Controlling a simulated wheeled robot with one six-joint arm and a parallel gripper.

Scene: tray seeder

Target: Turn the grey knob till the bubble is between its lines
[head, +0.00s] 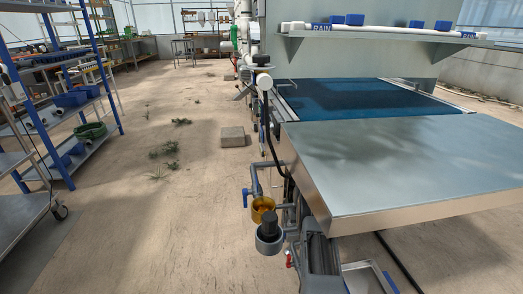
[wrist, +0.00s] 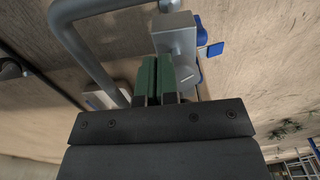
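In the head view a dark grey, knob-like cylinder (head: 269,223) stands up from a round grey cup on the pipework at the machine's near left corner. I cannot tell for sure that it is the task's grey knob. No bubble or lines can be made out in either view. My gripper (wrist: 157,62) shows in the wrist view with its two green-padded fingers together and nothing visible between them. Beyond the fingertips are a grey fitting (wrist: 174,34) and a bent grey pipe (wrist: 88,48). I cannot tell whether the fingers touch them. My gripper does not show in the head view.
A brass-coloured cup (head: 263,213) and a blue valve handle (head: 246,198) sit on the same pipework. A blue handle (wrist: 213,50) shows in the wrist view. The steel table (head: 400,165) lies to the right. A shelf rack (head: 95,65) stands left, with open floor between.

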